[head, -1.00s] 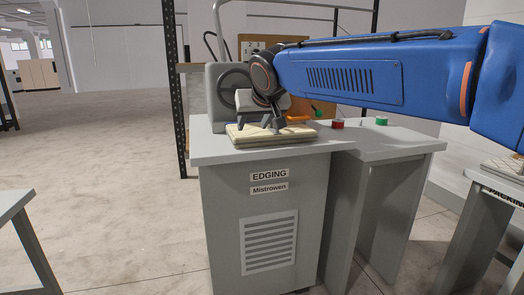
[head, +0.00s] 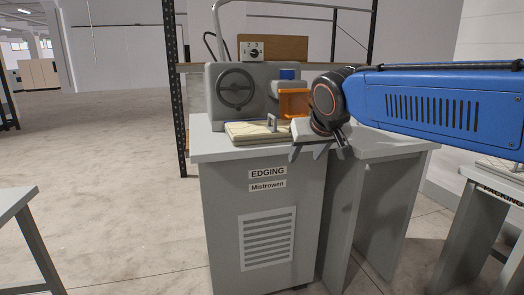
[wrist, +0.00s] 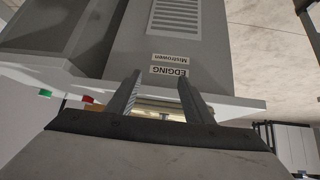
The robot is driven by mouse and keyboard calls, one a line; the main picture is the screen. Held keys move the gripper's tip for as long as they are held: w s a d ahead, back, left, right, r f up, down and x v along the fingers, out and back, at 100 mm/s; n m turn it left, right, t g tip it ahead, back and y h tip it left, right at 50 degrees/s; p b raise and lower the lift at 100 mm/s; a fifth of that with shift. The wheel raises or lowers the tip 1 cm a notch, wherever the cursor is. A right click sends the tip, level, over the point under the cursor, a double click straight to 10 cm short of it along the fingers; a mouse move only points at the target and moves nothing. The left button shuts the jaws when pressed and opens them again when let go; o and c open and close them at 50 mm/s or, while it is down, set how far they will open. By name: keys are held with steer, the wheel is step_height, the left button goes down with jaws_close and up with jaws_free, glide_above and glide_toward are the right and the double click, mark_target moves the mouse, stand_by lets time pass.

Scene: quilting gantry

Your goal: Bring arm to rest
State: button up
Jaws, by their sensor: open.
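My gripper (head: 318,152) hangs in front of the right part of the edging table's front edge, to the right of the folded quilted pad. Its two fingers are apart with nothing between them; the wrist view shows both fingers (wrist: 157,98) spread, pointing toward the cabinet front. My blue arm (head: 430,100) reaches in from the right. The cream quilted pad (head: 247,132) lies flat on the edging table (head: 214,146), in front of the grey machine, apart from my gripper.
The grey machine (head: 212,100) with a round handwheel and an orange guard (head: 293,103) stands on the table. In the wrist view a red spool (wrist: 88,99) and a green spool (wrist: 45,93) show. Another table (head: 12,203) is at left, one at right (head: 487,176). The floor at left is clear.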

steer(key=s+d+f+g, duration=0.1)
steer(key=s+d+f, duration=0.4)
steer(key=s+f, duration=0.2)
steer(key=s+d+f+m+g, duration=0.1)
steer(key=s+d+f, duration=0.5)
steer(key=s, duration=0.5)
steer(key=s+d+f+m+g+h, duration=0.1)
steer(key=s+d+f, duration=0.5)
steer(key=s+f, duration=0.3)
steer(key=shift+s+f+g, duration=0.3)
steer(key=shift+s+g, duration=0.1)
steer(key=shift+s, duration=0.15)
steer(key=shift+d, duration=0.1)
